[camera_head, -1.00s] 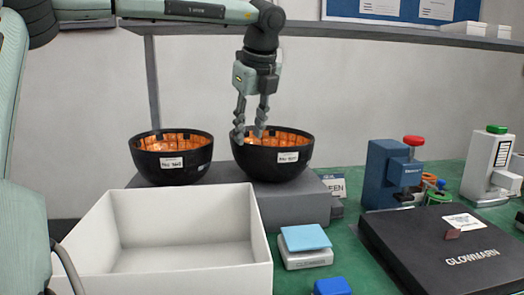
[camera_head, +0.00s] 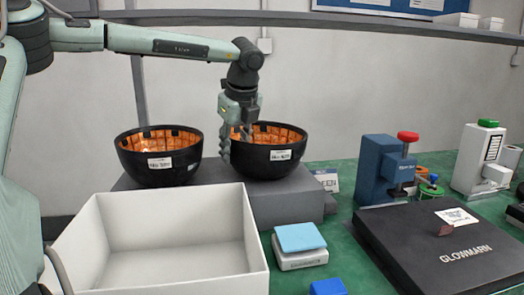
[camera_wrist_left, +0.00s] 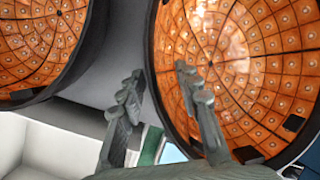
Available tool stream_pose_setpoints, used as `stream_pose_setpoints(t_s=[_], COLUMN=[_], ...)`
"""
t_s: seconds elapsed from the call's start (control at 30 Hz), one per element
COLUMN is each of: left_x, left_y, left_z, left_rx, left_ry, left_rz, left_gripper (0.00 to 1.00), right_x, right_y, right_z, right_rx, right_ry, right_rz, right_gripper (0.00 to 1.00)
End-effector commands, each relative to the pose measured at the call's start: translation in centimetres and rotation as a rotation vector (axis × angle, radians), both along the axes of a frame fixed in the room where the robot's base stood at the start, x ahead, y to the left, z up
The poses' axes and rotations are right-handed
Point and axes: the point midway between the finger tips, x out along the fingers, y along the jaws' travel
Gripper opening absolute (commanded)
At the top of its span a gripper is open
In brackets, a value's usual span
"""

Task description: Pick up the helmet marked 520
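Two black bowl-shaped helmets with orange tiled insides lie open side up on a grey block. The right helmet (camera_head: 265,158) and the left helmet (camera_head: 158,172) each carry a small white label, too blurred to read for certain. In the left wrist view, the right helmet's inside (camera_wrist_left: 235,70) fills the right side and the left helmet (camera_wrist_left: 40,45) shows at upper left. My left gripper (camera_head: 237,147) is open at the right helmet's left rim, one finger outside it and the other over the inside. Contact cannot be told. My right gripper is not in view.
A white open bin (camera_head: 85,245) stands in front of the grey block (camera_head: 285,207). A blue-topped box (camera_head: 300,240), a blue device (camera_head: 378,170) and a black GLOWMARN case (camera_head: 425,245) are to the right. A shelf (camera_head: 300,20) runs along the wall behind.

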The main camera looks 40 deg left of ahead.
Motion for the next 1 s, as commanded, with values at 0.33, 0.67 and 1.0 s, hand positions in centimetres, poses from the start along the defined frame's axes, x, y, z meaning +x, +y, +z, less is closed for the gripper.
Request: stream_pose_setpoints(t_s=[0.33,0.67,1.0], left_x=[0.03,0.02,0.05], left_y=[-0.01,-0.03,-0.07], left_z=[0.02,0.04,0.14], left_rx=[0.000,0.000,0.000], left_ry=[-0.001,-0.001,-0.002], left_rz=[0.000,-0.001,-0.002], left_gripper=[0.14,0.00,0.00], right_x=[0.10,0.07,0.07], right_y=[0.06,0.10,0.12], right_z=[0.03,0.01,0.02], right_rx=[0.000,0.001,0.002], right_ry=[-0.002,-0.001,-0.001], right_rz=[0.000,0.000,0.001], right_gripper=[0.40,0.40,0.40])
